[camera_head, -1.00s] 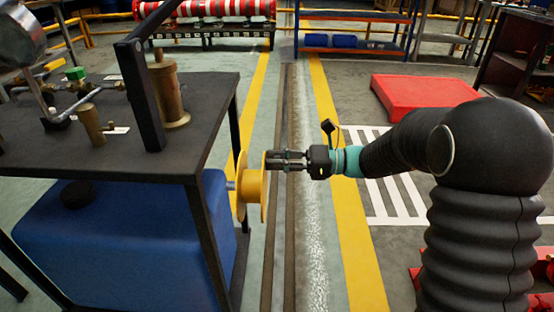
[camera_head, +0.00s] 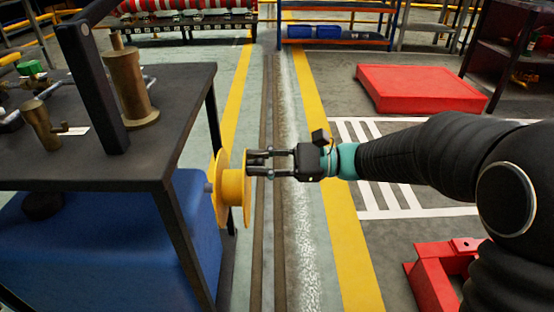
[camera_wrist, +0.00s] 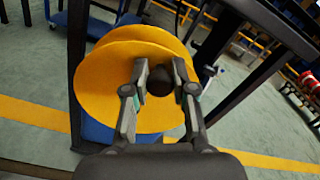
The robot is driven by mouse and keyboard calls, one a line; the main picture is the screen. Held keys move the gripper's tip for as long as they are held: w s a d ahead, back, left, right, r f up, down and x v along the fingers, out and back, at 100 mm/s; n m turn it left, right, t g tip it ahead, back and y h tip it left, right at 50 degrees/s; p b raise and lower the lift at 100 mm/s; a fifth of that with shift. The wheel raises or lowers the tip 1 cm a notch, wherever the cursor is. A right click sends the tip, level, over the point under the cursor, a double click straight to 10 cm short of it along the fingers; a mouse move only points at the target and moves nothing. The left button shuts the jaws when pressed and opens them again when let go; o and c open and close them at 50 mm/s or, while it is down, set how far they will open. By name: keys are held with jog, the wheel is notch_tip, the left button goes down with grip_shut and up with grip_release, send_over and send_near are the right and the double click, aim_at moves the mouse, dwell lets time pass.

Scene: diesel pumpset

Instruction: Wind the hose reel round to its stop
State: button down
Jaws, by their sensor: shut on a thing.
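The yellow hose reel (camera_head: 232,187) is mounted on the right side of the dark pumpset bench, beside the blue tank (camera_head: 185,225). In the wrist view the reel (camera_wrist: 105,85) shows its round yellow face with a dark knob (camera_wrist: 159,82) on it. My gripper (camera_head: 252,163) reaches the reel from the right. In the wrist view my gripper (camera_wrist: 157,80) has its two fingers on either side of the dark knob, shut on it. The knob is mostly hidden by the fingers in the head view.
The dark bench top (camera_head: 185,95) carries brass fittings (camera_head: 130,85) and a dark upright bar. Bench legs stand close beside the reel. A red platform (camera_head: 415,88) lies on the floor at the right. The floor strip right of the reel is clear.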

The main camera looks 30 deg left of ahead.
jog(key=c, duration=1)
grip_release()
jog(key=shift+o, duration=0.2)
jog(key=v, duration=1.2)
jog(key=shift+f, duration=0.1)
